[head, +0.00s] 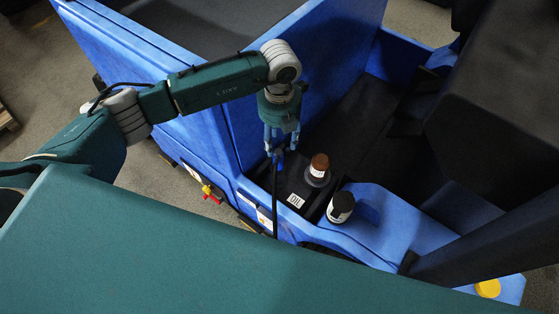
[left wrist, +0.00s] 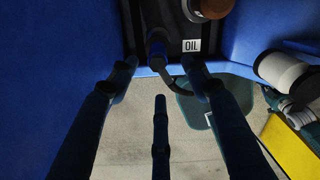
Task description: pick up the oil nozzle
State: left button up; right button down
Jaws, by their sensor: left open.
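The oil nozzle (left wrist: 157,48) is a dark, slim piece with a hose curving away from its lower end. In the left wrist view it stands between the spread fingers of my left gripper (left wrist: 160,72), and I see no finger closed on it. In the head view my left gripper (head: 281,142) points down over the nozzle (head: 279,163), close above or around it. The fingers partly hide it there, so contact cannot be told. A black hose (head: 275,205) hangs below. My right gripper is not in view.
A black panel with a white OIL label (head: 296,200) lies beside the nozzle. A brown-capped bottle (head: 318,168) and a black-capped bottle (head: 341,206) stand close to the right. A tall blue wall (head: 235,115) rises at the left. A yellow cap (head: 488,288) is at lower right.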

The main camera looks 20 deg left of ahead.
aim_at(278, 156)
pick_arm(q)
jog(key=shift+s+f, duration=0.25)
jog(key=shift+f, duration=0.9)
jog(key=shift+w+a+f+p, duration=0.15)
jog(key=shift+f+p, duration=0.1)
jog(key=shift+f, duration=1.3)
jog(key=shift+w+a+f+p, duration=0.1)
jog(key=shift+f+p, duration=0.15)
jog(key=shift+f, duration=1.25)
grip_shut()
